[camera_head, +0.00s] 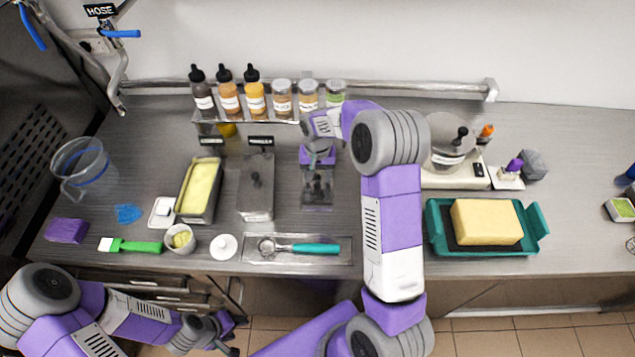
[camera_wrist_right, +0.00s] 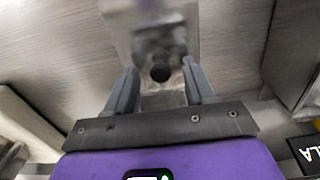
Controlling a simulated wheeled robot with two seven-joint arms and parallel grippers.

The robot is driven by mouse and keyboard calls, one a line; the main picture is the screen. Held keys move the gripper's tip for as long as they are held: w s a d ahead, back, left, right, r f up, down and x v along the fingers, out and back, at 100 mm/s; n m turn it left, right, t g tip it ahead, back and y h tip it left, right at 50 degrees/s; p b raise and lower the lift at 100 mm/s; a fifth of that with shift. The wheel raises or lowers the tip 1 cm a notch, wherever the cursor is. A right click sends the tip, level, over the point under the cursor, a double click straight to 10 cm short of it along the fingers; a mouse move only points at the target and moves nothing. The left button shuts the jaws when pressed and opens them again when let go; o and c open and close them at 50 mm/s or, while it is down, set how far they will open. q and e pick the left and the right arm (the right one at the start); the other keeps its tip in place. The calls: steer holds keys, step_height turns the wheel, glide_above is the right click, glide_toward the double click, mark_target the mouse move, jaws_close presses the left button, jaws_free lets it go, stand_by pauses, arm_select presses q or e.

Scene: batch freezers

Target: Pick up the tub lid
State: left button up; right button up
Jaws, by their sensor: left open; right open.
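A shiny metal tub lid with a dark round knob (camera_wrist_right: 160,73) lies below my right gripper in the right wrist view. In the head view this lidded tub (camera_head: 318,200) stands right of a second metal tub, whose lid (camera_head: 256,190) also has a knob. My right gripper (camera_head: 318,174) is open and points down over the lid. In the wrist view its fingers stand on either side of the knob; I cannot tell whether they touch it. My left gripper (camera_head: 222,338) is open and empty, low in front of the counter.
An open tub of yellow ice cream (camera_head: 200,187) stands further left. Several bottles and jars (camera_head: 255,98) stand behind. A teal tray (camera_head: 437,230) is right.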

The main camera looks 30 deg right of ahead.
steer(key=shift+c, duration=0.5)
jaws_close()
